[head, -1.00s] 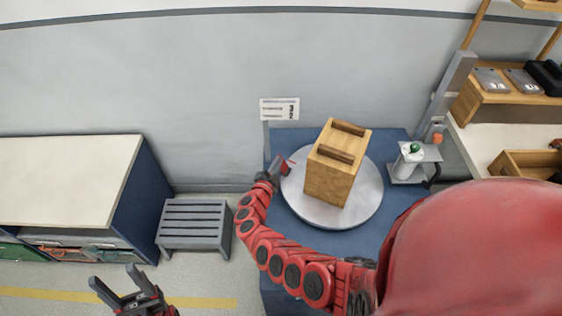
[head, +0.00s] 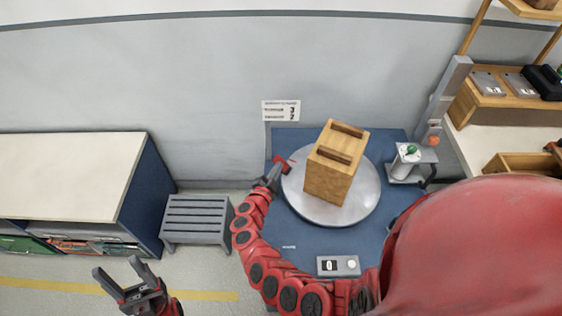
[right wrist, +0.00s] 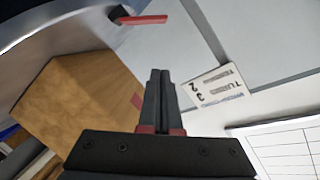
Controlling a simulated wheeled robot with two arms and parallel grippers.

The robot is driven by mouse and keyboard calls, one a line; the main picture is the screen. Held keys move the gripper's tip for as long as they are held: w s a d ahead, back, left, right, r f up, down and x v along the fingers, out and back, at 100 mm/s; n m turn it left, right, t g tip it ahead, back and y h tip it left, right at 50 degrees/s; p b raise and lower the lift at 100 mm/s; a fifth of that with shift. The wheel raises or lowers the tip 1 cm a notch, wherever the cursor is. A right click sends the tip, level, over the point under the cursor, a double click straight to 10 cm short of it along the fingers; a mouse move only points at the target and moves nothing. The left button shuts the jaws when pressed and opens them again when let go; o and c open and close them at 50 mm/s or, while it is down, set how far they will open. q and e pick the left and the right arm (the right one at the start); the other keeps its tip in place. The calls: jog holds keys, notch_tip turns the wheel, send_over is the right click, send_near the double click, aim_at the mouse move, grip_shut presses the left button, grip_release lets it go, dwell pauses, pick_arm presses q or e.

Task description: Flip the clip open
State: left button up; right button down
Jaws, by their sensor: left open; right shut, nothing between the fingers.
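The clip's red lever (head: 281,162) shows at the left rim of the round grey turntable (head: 297,205), partly behind my right gripper. In the right wrist view the red lever (right wrist: 143,19) sticks out sideways from a dark piece at the plate's edge. My right gripper (head: 276,172) is shut and empty close to the clip; its closed fingertips (right wrist: 160,72) point toward the lever with a visible gap in the wrist view. My left gripper (head: 118,274) is open and empty above the floor, far from the clip.
A wooden block (head: 327,182) with two dark-topped ridges stands on the turntable. A control box (head: 338,266) sits at the front of the blue table (head: 300,242). A grey stand with a green-topped bottle (head: 407,160) is to the right. A grey step stool (head: 196,220) stands left of the table.

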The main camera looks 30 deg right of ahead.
jog(key=shift+b+v, duration=0.3)
jog(key=shift+v, duration=2.2)
jog(key=shift+r, duration=0.15)
